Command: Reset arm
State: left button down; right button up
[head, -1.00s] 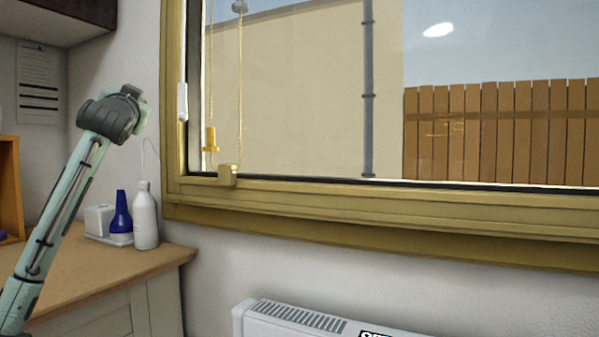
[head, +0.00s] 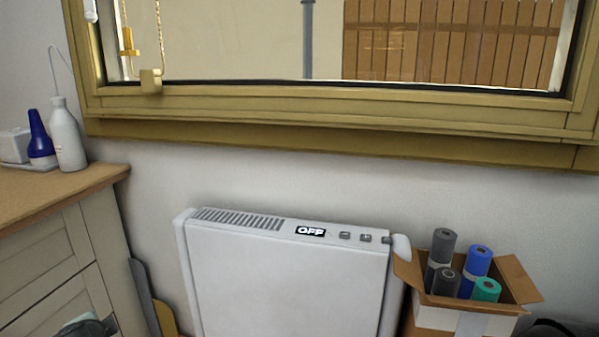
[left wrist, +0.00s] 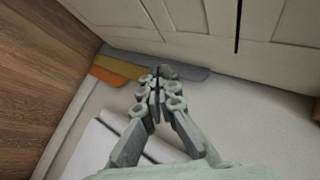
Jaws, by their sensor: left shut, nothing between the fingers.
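My left gripper (left wrist: 158,78) shows in the left wrist view. Its grey fingers come together at the tips, shut, with nothing between them. It points toward the base of a pale panelled cabinet front (left wrist: 180,28) and is apart from it as far as I can tell. In the head view only a small greenish and dark part of my left arm shows at the bottom left edge, below the worktop. My right gripper is not seen in either view.
A white heater (head: 285,275) reading OFF stands under the window frame (head: 330,118). A cardboard box (head: 518,282) of coloured rolls is to its right. A cabinet (head: 50,262) with bottles on top is at left. Grey and orange boards (left wrist: 118,68) lean by the cabinet.

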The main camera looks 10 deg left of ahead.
pick_arm(q)
jog(key=s+d+f+g, duration=0.2)
jog(key=s+f, duration=0.6)
jog(key=s, duration=0.1)
jog(key=s+d+f+n+h, duration=0.1)
jog(key=d+f, duration=0.3)
jog(key=d, duration=0.4)
jog(key=s+d+f+n+g+h, duration=0.1)
jog(key=s+d+f+n+h, duration=0.1)
jog(key=d, duration=0.5)
jog(key=s+d+f+n+g+h, duration=0.1)
jog(key=s+d+f+h, duration=0.2)
jog(key=d+f, duration=0.2)
jog(key=d, duration=0.3)
jog(key=shift+d+f+n, duration=0.35)
jog(key=shift+f+n, duration=0.05)
jog(key=shift+s, duration=0.15)
